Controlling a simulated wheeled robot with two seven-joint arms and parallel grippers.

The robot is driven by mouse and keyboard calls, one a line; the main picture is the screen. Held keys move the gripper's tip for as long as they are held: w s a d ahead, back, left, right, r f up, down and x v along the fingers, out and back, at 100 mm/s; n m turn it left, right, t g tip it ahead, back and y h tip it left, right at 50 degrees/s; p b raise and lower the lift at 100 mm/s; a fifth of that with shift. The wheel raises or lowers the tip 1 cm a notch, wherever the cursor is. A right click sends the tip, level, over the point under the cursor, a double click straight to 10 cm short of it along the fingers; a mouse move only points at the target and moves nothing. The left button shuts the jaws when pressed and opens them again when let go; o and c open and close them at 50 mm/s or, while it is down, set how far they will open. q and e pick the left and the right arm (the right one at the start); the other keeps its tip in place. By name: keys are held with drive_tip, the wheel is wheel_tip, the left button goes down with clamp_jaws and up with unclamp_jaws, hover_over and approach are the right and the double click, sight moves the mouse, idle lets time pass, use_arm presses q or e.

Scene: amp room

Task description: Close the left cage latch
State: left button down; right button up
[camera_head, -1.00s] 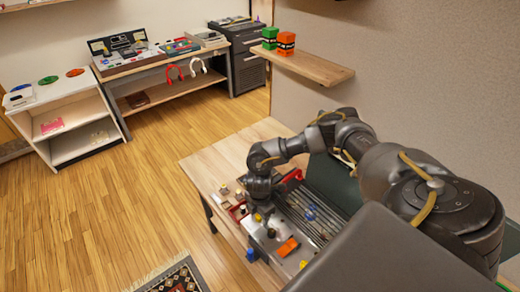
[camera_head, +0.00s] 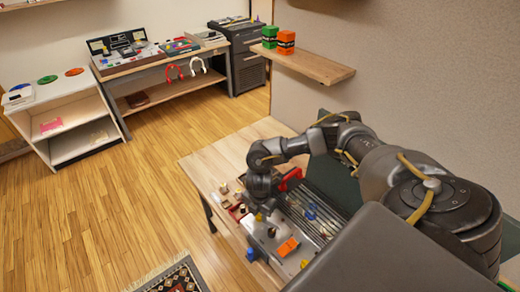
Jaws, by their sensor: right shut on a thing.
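A metal amp panel or cage (camera_head: 281,262) lies on the wooden table, with dark slats, an orange piece (camera_head: 287,246) and blue pieces (camera_head: 311,211) on it. My right gripper (camera_head: 262,208) points down at the panel's far left corner. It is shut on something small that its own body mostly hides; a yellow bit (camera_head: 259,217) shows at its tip. A red part (camera_head: 289,179) stands just right of the gripper. I cannot make out the left latch itself. My left gripper is not in view.
The wooden table (camera_head: 228,158) is bare behind the arm, with small blocks at its left edge. A wall shelf (camera_head: 306,65) with a green box (camera_head: 270,37) and an orange box (camera_head: 286,42) hangs above. Open floor lies to the left.

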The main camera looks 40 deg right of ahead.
drive_tip(key=n+b, duration=0.1)
drive_tip(key=n, duration=0.2)
drive_tip(key=shift+f+n, duration=0.15)
drive_tip(key=shift+n, duration=0.25)
drive_tip(key=n+b, duration=0.2)
drive_tip(key=n, duration=0.1)
drive_tip(key=shift+n, duration=0.3)
drive_tip(key=n+b, duration=0.2)
drive_tip(key=n, duration=0.1)
drive_tip(key=shift+n, duration=0.3)
drive_tip(key=shift+n+b, duration=1.05)
drive_tip(key=shift+n, duration=0.85)
drive_tip(key=o, duration=1)
drive_tip(key=shift+r, duration=0.2)
